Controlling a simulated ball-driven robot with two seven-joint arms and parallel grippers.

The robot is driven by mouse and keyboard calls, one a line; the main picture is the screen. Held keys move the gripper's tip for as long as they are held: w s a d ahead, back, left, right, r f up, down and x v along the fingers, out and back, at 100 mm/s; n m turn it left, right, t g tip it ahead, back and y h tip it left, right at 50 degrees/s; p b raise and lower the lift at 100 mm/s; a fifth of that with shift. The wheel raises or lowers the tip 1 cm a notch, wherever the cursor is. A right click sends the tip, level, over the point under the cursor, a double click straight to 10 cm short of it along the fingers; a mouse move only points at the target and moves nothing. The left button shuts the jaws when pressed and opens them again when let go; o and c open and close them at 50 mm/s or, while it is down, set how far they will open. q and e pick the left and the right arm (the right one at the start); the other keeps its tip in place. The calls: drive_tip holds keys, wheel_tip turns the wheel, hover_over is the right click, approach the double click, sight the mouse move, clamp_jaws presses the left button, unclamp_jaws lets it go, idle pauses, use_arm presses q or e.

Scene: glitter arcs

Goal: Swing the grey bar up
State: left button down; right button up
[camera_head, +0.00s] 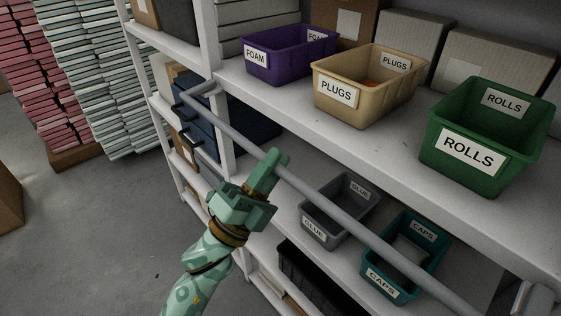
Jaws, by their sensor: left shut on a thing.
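The grey bar (340,214) runs slantwise across the front of the white shelf unit, from a bent end at the upper left down to the lower right. It hangs below the upper shelf board and in front of the lower bins. My left gripper (273,166), pale green, is shut on the bar left of its middle. The gripper hides a short piece of the bar. My right gripper is not in view.
On the upper shelf (290,104) stand a purple FOAM bin (287,67), a tan PLUGS bin (350,101) and a green ROLLS bin (500,110). Below are a grey GLUE bin (335,195) and a teal CAPS bin (437,255).

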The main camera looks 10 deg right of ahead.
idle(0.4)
use_arm(q)
drive_tip(key=shift+d+r+p, duration=0.1)
drive_tip(key=shift+r+p, duration=0.8)
drive_tip(key=shift+r, duration=0.2)
drive_tip(key=shift+w+r+p, duration=0.1)
drive_tip(key=shift+r+p, duration=0.25)
drive_tip(key=shift+r, duration=0.2)
drive_tip(key=shift+w+d+r+p, duration=0.1)
drive_tip(key=shift+d+r+p, duration=0.15)
drive_tip(key=shift+r+p, duration=0.25)
drive_tip(key=shift+w+r, duration=0.1)
drive_tip(key=shift+r, duration=0.05)
